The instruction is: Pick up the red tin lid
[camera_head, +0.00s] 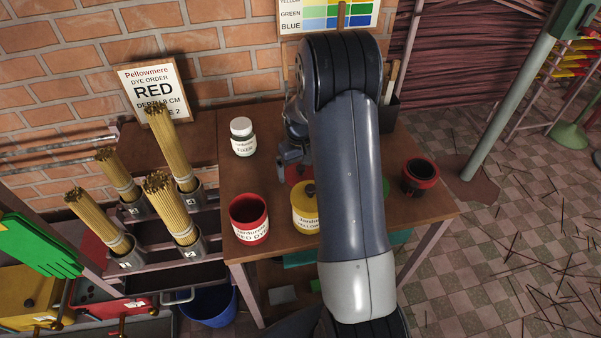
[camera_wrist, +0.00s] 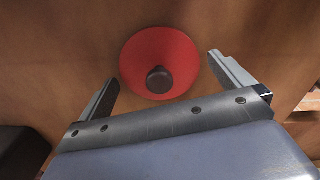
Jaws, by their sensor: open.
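The red tin lid (camera_wrist: 183,58) is a round red disc with a dark knob (camera_wrist: 159,80) at its middle. It lies on the wooden table in the wrist view. In the head view only a piece of it shows (camera_head: 296,172), mostly hidden behind my arm. My gripper (camera_wrist: 165,75) is open, with one finger on each side of the lid in the wrist view and nothing between them in its grip. I cannot tell its height above the lid. In the head view part of my gripper (camera_head: 291,153) shows left of my arm.
An open red dye tin (camera_head: 249,231) and a yellow tin with a lid (camera_head: 305,219) stand at the table's front. A white-capped jar (camera_head: 242,138) stands at the back left. A dark pot with a red rim (camera_head: 420,174) stands at the right. Incense bundles (camera_head: 170,148) stand further left.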

